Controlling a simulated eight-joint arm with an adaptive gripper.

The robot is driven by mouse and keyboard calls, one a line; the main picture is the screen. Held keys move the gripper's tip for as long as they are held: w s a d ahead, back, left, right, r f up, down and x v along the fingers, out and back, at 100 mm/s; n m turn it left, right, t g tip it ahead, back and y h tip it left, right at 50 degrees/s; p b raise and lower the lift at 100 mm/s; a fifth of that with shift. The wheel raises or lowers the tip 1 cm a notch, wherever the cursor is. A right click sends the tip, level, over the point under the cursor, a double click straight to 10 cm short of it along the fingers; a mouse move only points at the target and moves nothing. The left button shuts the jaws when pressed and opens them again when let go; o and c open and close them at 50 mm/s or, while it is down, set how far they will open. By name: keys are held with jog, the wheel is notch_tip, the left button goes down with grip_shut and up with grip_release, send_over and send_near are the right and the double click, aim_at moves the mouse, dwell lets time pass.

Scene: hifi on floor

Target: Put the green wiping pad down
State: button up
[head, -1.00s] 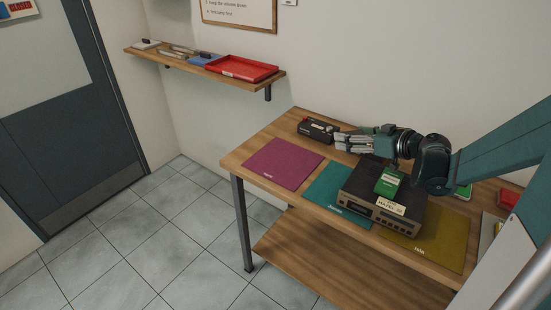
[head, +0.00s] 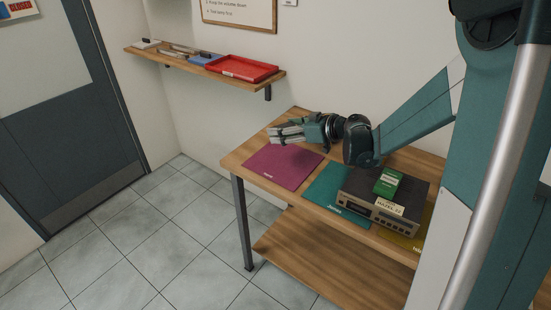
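A small green block with pale lettering (head: 388,182) lies on top of the dark hi-fi unit (head: 357,187). It is the only green pad-like thing in view, but I cannot tell for sure that it is the wiping pad. My gripper (head: 275,135) is over the back left of the table, above the far edge of the magenta mat (head: 282,167), its grey fingers pointing left. It is apart from the green block. I see nothing green between the fingers, and their gap is too small to make out.
The hi-fi unit, with a pale name label (head: 388,205) on top, overlaps the teal mat (head: 335,190) and the olive mat (head: 405,238). A wall shelf (head: 150,52) holds a red tray (head: 240,68). My own body hides the table's right end.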

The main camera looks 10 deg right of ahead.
jog(key=shift+w+a+f, duration=0.1)
jog(key=shift+w+a, duration=0.1)
jog(key=shift+a, duration=0.6)
jog(key=shift+w+a, duration=0.15)
jog(key=shift+a, duration=0.6)
jog(key=b, duration=0.1)
send_over(275, 157)
jog(key=shift+d+f, duration=0.1)
jog(key=shift+f, duration=3)
jog(key=shift+f+b, duration=0.45)
jog(key=shift+f, duration=1.45)
jog(key=shift+f, duration=0.2)
jog(key=o, duration=0.9)
jog(key=shift+r, duration=0.2)
